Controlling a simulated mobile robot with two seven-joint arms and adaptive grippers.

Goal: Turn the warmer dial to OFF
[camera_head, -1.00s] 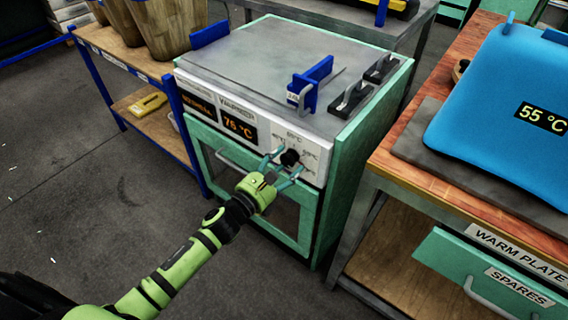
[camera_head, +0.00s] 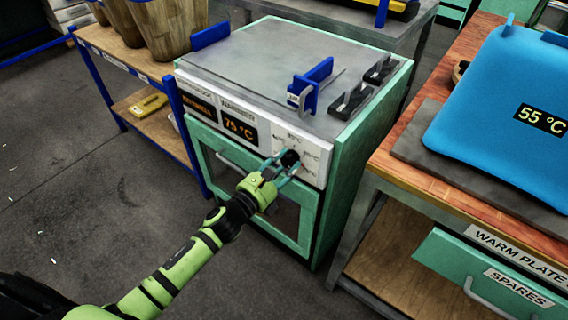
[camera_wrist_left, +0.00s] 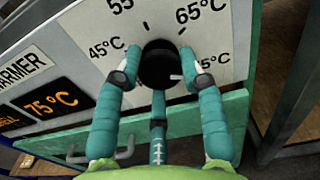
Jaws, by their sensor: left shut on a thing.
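The warmer dial (camera_head: 290,158) is a black round knob on the white front panel of the warmer (camera_head: 262,140). In the left wrist view the dial (camera_wrist_left: 160,60) has temperature marks around it, and its white pointer line points right, toward the partly hidden 75°C mark. The OFF mark is not visible. The warmer's display (camera_wrist_left: 52,103) reads 75 °C. My left gripper (camera_head: 283,161) has its teal fingers shut on the dial, one on each side. Its fingers (camera_wrist_left: 160,76) cover parts of the panel and scale.
The oven door with its handle (camera_head: 236,164) lies just below the panel. A blue clamp-like piece (camera_head: 312,84) stands on the warmer's top. A wooden bench with a blue warm plate press (camera_head: 510,120) is at right. A shelf unit (camera_head: 125,55) stands at left.

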